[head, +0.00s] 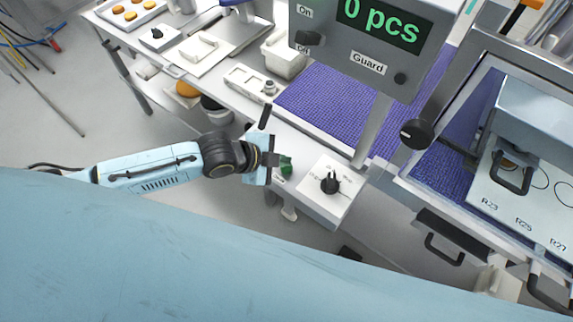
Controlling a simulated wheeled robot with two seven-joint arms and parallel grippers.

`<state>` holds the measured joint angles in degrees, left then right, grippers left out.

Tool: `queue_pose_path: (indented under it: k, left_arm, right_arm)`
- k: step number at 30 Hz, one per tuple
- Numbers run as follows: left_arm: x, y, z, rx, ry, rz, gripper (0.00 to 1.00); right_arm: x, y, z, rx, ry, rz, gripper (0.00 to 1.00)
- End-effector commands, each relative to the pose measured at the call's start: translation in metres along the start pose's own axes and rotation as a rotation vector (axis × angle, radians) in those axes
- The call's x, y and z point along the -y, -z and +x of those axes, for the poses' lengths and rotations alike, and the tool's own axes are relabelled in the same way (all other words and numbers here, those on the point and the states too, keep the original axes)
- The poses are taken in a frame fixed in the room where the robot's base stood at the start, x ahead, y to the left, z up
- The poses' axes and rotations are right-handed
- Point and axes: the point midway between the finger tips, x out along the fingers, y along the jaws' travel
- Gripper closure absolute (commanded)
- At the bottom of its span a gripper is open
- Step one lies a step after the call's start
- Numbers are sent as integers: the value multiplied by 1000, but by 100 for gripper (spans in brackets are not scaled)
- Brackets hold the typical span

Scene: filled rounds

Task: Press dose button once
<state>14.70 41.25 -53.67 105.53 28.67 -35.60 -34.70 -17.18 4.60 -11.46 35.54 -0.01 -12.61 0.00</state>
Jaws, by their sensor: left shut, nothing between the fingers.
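A green button (286,165), which looks like the dose button, sits at the left of a white control panel on a machine's front corner. My left arm reaches in from the left, and its gripper (274,160) is shut and empty right beside the button, partly covering it. I cannot tell whether the gripper touches the button. A black rotary knob (331,182) is on the same panel, to the right of the button. The display (380,24) above reads "0 pcs". My right gripper is not in view.
A purple conveyor belt (325,105) runs behind the panel. A grey post (375,130) holds up the display box. At right stands a framed guard with a black knob (416,133). A bench (205,55) with trays lies at upper left.

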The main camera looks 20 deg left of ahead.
Motion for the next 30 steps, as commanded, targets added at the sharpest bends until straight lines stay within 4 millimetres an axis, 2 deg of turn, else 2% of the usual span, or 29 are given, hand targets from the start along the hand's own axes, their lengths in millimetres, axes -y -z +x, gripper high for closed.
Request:
queue_pose_path:
  k: [30]
  left_arm:
    - [-6, -6, 8, 0, 0, 0, 100]
  right_arm:
    - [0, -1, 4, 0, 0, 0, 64]
